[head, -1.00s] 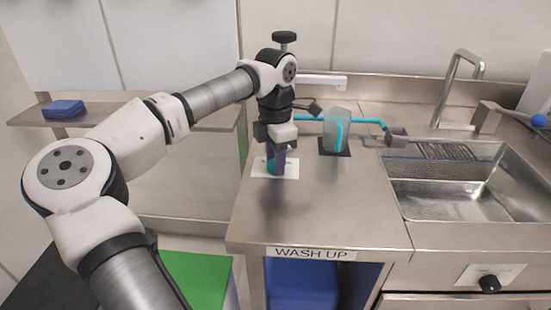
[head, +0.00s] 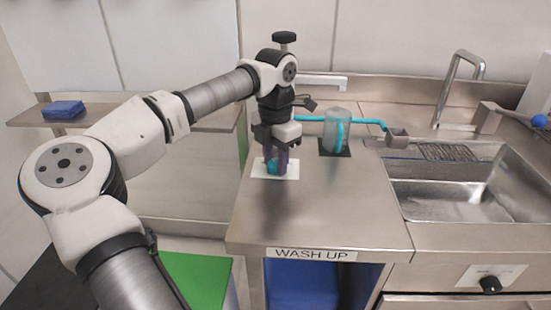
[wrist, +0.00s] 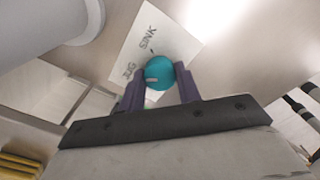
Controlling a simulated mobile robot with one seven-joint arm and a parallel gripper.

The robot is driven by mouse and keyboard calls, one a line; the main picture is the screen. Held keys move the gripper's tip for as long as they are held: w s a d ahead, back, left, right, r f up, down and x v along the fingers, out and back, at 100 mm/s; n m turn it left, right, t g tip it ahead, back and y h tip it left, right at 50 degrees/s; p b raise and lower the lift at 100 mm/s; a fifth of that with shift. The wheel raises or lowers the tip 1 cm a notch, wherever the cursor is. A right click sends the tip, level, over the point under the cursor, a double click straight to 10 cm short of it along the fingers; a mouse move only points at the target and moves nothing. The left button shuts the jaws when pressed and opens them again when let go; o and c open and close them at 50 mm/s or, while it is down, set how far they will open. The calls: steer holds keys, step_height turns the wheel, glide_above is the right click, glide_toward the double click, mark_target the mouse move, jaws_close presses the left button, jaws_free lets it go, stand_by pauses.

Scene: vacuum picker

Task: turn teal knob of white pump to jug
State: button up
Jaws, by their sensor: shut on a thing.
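The teal knob (wrist: 160,74) stands on a white card (wrist: 140,42) printed with SINK and, partly blurred, JUG. A pale stripe on the knob lies on its left side, roughly toward the JUG word. My gripper (wrist: 160,88) has its purple fingers closed on either side of the knob. In the head view my gripper (head: 274,166) points straight down, and the knob shows between its fingertips. The grey translucent jug (head: 328,135) with a teal handle stands on a dark mat behind and to the right. The pump's body is not clearly visible.
A teal pipe (head: 371,122) runs behind the jug toward a steel sink (head: 450,194) on the right. A tall tap (head: 447,90) stands behind the sink. The steel counter (head: 320,215) in front of the card is clear. A blue stack (head: 63,110) lies on the left shelf.

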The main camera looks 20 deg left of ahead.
mark_target(275, 163)
steer(key=o, duration=1)
steer(key=shift+c, duration=0.2)
step_height(275, 163, up, 14)
steer(key=shift+s+f, duration=0.1)
steer(key=shift+f, duration=0.05)
